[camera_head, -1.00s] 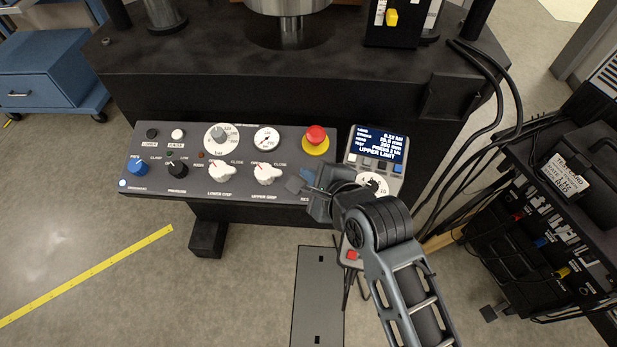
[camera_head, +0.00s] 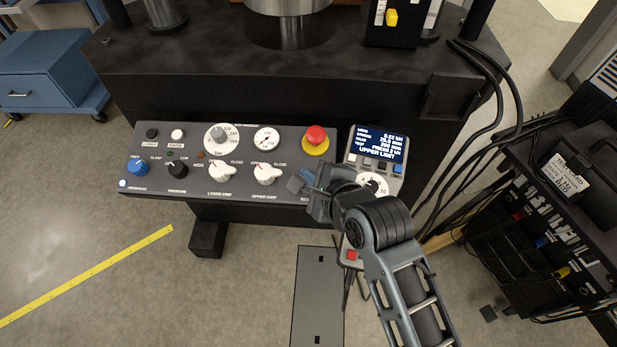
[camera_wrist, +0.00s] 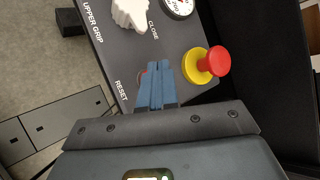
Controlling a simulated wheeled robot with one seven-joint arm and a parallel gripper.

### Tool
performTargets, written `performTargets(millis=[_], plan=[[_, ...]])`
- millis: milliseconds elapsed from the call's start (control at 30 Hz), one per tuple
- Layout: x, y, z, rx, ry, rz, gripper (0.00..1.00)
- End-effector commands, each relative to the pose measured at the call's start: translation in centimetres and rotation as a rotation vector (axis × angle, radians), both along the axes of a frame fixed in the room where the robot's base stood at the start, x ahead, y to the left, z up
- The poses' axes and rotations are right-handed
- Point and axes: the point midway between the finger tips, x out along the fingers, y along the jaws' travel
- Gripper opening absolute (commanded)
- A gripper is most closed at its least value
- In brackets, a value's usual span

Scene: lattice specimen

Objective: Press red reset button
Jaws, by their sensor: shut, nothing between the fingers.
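My gripper (camera_head: 294,185) is over the right end of the grey control panel (camera_head: 190,190). In the wrist view, its blue fingers (camera_wrist: 158,68) are shut together and empty. They point at the panel just beside the printed RESET label (camera_wrist: 121,91). A sliver of a small red button (camera_wrist: 143,74) shows at the left edge of the fingers; the fingers hide the rest. I cannot tell whether they touch it. In the head view my gripper hides that button.
A large red mushroom button (camera_head: 316,134) on a yellow collar (camera_head: 316,149) stands close to the fingers. White grip knobs (camera_head: 266,174) lie to the left. A display unit (camera_head: 377,147) is at the right. A handheld box with a red button (camera_head: 352,255) hangs below my arm.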

Motion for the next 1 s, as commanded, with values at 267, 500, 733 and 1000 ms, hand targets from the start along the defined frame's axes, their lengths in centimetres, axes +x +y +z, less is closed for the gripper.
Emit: performTargets(millis=[267,500,733,1000], plan=[[0.02,0.00,-0.07,0.000,0.000,0.000,0.00],[0.20,-0.02,-0.72,0.000,0.000,0.000,0.00],[0.23,0.00,-0.78,0.000,0.000,0.000,0.00],[0.24,-0.01,-0.90,0.000,0.000,0.000,0.00]])
